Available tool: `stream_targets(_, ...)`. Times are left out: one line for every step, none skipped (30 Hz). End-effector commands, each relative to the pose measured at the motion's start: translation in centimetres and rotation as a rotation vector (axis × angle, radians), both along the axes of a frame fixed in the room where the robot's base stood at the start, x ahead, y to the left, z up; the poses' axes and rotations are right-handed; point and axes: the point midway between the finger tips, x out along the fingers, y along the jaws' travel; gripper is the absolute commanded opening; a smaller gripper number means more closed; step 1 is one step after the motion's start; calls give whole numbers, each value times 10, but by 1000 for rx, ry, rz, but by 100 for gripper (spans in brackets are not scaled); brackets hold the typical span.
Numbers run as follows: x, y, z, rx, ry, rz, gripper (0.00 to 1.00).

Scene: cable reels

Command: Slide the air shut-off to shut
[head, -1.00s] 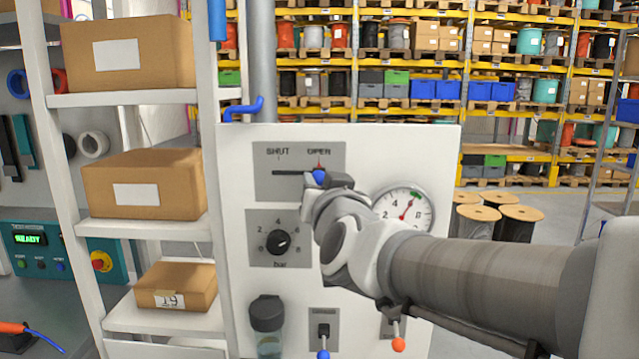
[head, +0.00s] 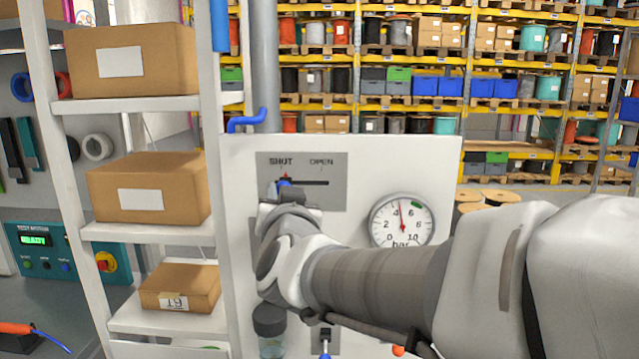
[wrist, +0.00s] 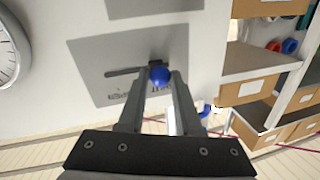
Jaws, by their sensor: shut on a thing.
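The air shut-off is a slide on a grey plate (head: 330,196) marked SHUT at the left and OPEN at the right, with a dark slot. In the wrist view the blue knob (wrist: 159,76) sits between the fingertips. My gripper (head: 282,190) is shut on the knob. The gripper and wrist hide part of the plate's lower left in the head view.
A round bar gauge (head: 401,221) is on the white panel (head: 240,160) to the right, its needle near 4. My arm covers the panel's lower right. A shelf with cardboard boxes (head: 148,187) stands close on the left. A blue pipe handle (head: 247,119) is above the panel.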

Motion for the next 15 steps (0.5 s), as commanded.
stream_targets(1,6,2,0,0,0,0)
stream_targets(1,8,2,1,0,-1,0)
stream_targets(1,10,2,2,0,-2,0)
stream_targets(1,11,2,1,-1,-2,0)
stream_targets(0,13,1,1,-1,-2,0)
stream_targets(0,13,1,1,-1,-2,0)
stream_targets(0,14,1,1,-3,-2,0)
stream_targets(0,14,1,1,-3,-2,0)
stream_targets(0,14,1,1,-3,-1,0)
stream_targets(0,14,1,1,-3,-1,0)
stream_targets(0,14,1,1,-3,-1,0)
stream_targets(0,14,1,2,-3,0,0)
stream_targets(0,14,1,2,-3,0,0)
stream_targets(0,14,1,1,-3,0,37)
stream_targets(0,14,1,2,-3,1,44)
